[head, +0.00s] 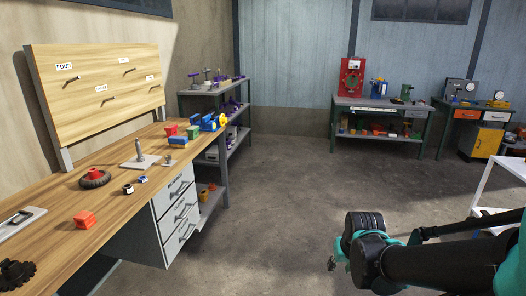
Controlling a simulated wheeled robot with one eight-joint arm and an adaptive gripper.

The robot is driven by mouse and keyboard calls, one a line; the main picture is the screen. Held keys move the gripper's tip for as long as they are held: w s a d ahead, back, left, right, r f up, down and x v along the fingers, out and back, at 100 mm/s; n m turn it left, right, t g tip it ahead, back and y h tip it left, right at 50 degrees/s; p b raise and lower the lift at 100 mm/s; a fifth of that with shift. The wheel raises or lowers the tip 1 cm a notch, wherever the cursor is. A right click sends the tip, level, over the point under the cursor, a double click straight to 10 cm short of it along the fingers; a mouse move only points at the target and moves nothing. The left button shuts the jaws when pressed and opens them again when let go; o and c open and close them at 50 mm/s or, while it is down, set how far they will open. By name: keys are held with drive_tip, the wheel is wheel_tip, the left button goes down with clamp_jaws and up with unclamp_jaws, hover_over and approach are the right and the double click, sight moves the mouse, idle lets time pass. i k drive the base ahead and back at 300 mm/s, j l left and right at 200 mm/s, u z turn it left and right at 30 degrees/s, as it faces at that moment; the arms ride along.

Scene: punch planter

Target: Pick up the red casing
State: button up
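Several red things are in view, and I cannot tell for sure which is the casing. A small orange-red block (85,219) lies near the front edge of the wooden workbench (118,208) on the left. A red block (171,129) sits at the bench's far end, beside green and blue parts. A tall red machine body (352,76) stands on the back bench. My arm reaches in from the lower right. My gripper (332,263) is small and partly hidden at its end, over open floor, away from all of these. Whether its fingers are open does not show.
A black wheel (95,179), a plate with an upright post (140,160) and small rings lie on the wooden bench. Drawers (175,215) hang under it. A grey shelf (218,88) stands behind. A white cart (498,185) is at right. The middle floor is clear.

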sight(171, 130)
drive_tip(key=i+u, duration=0.15)
drive_tip(key=i, duration=0.3)
drive_tip(key=i+l+u, duration=0.1)
drive_tip(key=i, duration=0.3)
drive_tip(key=i+l+u, duration=0.15)
drive_tip(key=i, duration=0.25)
drive_tip(key=i+l+u, duration=0.15)
drive_tip(key=i, duration=0.3)
